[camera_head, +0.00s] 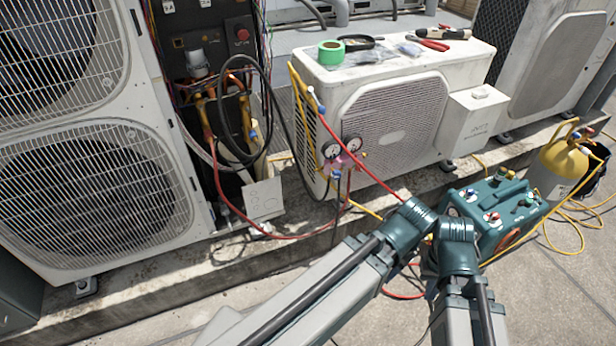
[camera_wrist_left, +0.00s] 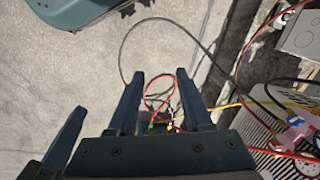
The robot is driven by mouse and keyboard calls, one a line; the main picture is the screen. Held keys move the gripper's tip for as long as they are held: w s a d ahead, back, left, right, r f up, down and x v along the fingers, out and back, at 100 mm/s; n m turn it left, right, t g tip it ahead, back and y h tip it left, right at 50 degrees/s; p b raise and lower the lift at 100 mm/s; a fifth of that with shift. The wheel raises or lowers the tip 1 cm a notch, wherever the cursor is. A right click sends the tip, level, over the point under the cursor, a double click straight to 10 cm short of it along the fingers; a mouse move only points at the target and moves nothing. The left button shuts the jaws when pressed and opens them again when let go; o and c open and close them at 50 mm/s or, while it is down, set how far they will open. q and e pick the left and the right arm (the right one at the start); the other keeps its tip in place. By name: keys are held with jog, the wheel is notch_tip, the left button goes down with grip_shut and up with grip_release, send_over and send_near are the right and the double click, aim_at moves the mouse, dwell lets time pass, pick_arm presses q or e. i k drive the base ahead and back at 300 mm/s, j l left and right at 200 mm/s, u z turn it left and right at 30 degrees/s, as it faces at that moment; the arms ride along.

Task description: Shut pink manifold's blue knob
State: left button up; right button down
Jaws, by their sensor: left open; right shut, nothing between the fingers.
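The pink manifold (camera_head: 345,163) hangs at the left front of the white condenser, below two round gauges (camera_head: 352,143). Its small blue knob (camera_head: 336,174) shows at its left end. The pink manifold also shows at the right edge of the left wrist view (camera_wrist_left: 287,136), with blue on its upper part. My left gripper (camera_wrist_left: 160,75) is open in that view, its two dark fingers apart with nothing between them. The manifold is well to the right of these fingers. I cannot make out my right gripper; folded arm links with teal joints fill the lower middle of the head view.
Hoses hang around the manifold, and a red one (camera_head: 365,170) runs right across the condenser (camera_head: 315,90). A teal machine with knobs (camera_head: 515,228) and a yellow cylinder (camera_head: 563,160) stand at right. Tape (camera_head: 331,53) and pliers (camera_head: 432,45) lie on the condenser.

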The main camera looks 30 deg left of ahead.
aim_at(336, 175)
jog(key=k+j, duration=0.3)
jog(key=j, duration=0.15)
jog(key=k+j, duration=0.25)
jog(key=j, duration=0.25)
jog(key=k+j, duration=0.3)
jog(key=j, duration=0.15)
